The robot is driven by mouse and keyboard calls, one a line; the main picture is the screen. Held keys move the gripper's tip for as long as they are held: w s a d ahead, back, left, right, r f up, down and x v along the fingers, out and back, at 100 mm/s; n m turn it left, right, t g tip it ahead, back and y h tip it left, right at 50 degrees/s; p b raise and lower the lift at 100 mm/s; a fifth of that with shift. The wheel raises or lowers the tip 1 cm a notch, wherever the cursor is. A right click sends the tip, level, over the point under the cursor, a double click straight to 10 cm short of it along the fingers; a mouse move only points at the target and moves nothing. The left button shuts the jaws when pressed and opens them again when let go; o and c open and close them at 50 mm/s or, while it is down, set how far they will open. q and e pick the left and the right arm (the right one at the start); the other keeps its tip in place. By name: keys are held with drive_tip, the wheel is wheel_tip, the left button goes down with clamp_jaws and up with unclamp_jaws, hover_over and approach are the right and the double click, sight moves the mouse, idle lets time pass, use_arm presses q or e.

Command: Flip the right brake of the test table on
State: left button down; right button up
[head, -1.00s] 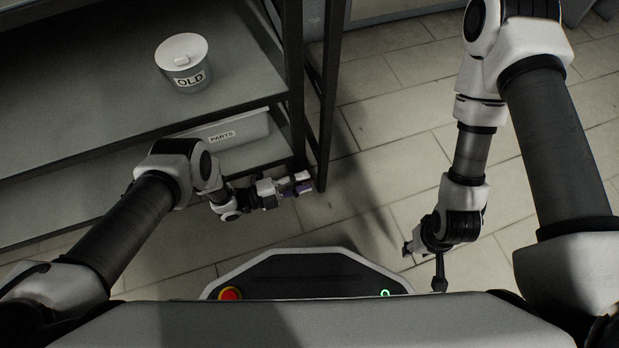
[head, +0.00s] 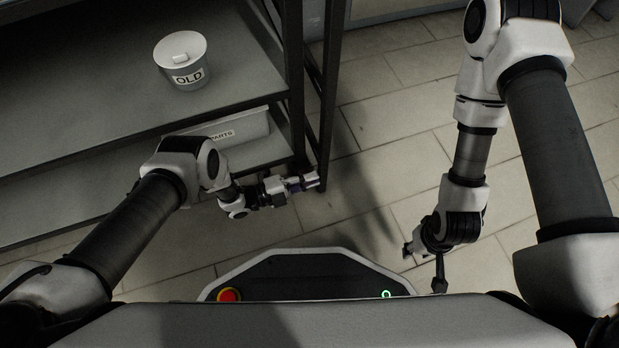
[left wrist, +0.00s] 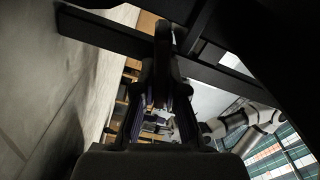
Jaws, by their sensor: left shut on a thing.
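The test table (head: 85,85) is the dark shelved frame at the upper left of the head view. Its near right leg (head: 323,130) runs down to the floor beside my left gripper. My left gripper (head: 306,182) is low at the foot of that leg. In the left wrist view the fingers of my left gripper (left wrist: 161,100) are shut on a small dark part, the right brake (left wrist: 163,38), under the table frame. The brake is dim, and its on or off position cannot be told. My right gripper (head: 408,249) hangs low over the floor, away from the table; its jaws are unclear.
A bin marked PARTS (head: 235,130) sits on the lower shelf. Tiled floor (head: 390,130) is clear right of the table. My own base with a red button is in front.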

use_arm(q)
wheel_tip(320, 180, down, 2)
drive_tip(key=m, duration=0.4)
drive_tip(key=shift+s+f+m, duration=0.1)
drive_tip(key=shift+s+m, duration=0.05)
drive_tip(key=shift+m, duration=0.25)
drive_tip(key=shift+w+f+m+b, duration=0.15)
drive_tip(key=shift+f+m, duration=0.25)
drive_tip(key=shift+m, duration=0.5)
drive_tip(key=shift+w+f+m+b, duration=0.1)
drive_tip(key=shift+f+m+b, duration=0.2)
drive_tip(key=shift+m, duration=0.6)
drive_tip(key=shift+f, duration=0.1)
drive_tip(key=c, duration=1.2)
unclamp_jaws()
drive_tip(key=v, duration=1.2)
